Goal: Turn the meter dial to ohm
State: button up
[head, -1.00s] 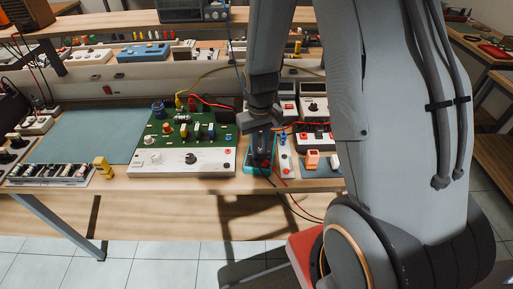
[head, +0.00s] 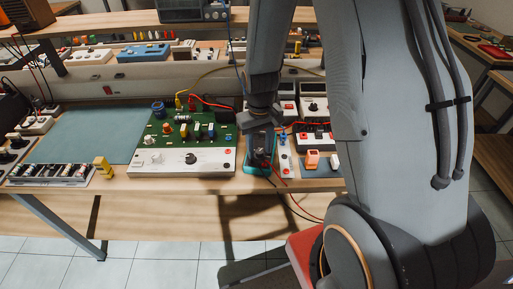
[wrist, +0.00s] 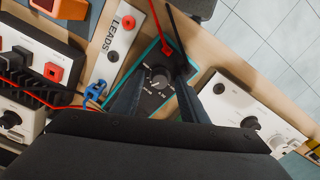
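The meter (wrist: 151,101) is a dark box with a teal edge, and its round dial (wrist: 159,77) with a pointer shows in the wrist view. Pale marks ring the dial, too small to read. My gripper (wrist: 161,75) is over the meter, with one dark finger on each side of the dial and a gap between them. I cannot tell whether either finger touches the dial. In the head view the meter (head: 251,169) sits at the bench's front edge, largely hidden under my gripper (head: 259,160).
A red and a black lead (wrist: 159,28) plug into the meter's far end. A white strip marked LEADS (wrist: 117,40) is on its left in the wrist view, and a white panel (wrist: 232,106) on its right. A green circuit board (head: 170,140) stands left in the head view.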

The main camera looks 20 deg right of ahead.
aim_at(260, 151)
notch_tip(260, 151, up, 6)
jog(key=shift+r+b, duration=0.2)
jog(key=shift+b, duration=0.65)
jog(key=shift+r, duration=0.7)
